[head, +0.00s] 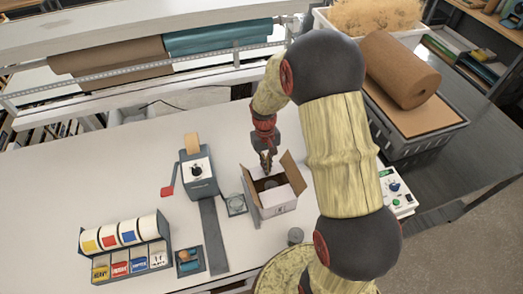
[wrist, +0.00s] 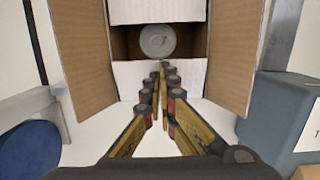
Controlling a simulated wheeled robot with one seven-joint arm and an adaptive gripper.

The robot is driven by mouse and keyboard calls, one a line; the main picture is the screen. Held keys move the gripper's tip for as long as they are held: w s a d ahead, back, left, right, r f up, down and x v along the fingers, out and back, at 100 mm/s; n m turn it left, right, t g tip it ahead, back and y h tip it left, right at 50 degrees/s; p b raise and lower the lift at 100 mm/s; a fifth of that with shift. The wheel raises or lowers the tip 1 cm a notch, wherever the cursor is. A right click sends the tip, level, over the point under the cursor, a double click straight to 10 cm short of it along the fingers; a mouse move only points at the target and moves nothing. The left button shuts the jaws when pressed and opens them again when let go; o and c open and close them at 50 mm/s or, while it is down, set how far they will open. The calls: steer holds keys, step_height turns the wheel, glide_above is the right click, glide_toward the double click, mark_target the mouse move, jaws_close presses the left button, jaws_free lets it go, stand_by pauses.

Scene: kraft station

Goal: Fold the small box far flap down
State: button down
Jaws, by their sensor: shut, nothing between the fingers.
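The small box (head: 277,204) is white outside and brown inside and stands open on the table. In the wrist view its brown side flaps (wrist: 80,50) and (wrist: 235,50) stand spread outward. A pale panel (wrist: 190,76) on the side nearest my gripper appears to be the far flap, lying inward over the opening; its exact angle is unclear. Another pale panel (wrist: 157,11) lies across the opposite edge. A round can top (wrist: 157,41) shows between them. My gripper (head: 266,163) is shut and empty at the box's far side, its fingertips (wrist: 163,68) over the far-side panel.
A grey dispenser (head: 197,171) with a red crank stands left of the box. A small scale-like pad (head: 236,205) lies between them. A control unit (head: 396,190) sits to the right. A label rack (head: 125,245) is at front left. The table behind the dispenser is clear.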

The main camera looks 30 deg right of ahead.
steer(key=shift+f, duration=0.45)
steer(key=shift+r, duration=0.1)
stand_by(0.4)
step_height(320, 180, up, 9)
steer(key=p, duration=0.5)
stand_by(0.6)
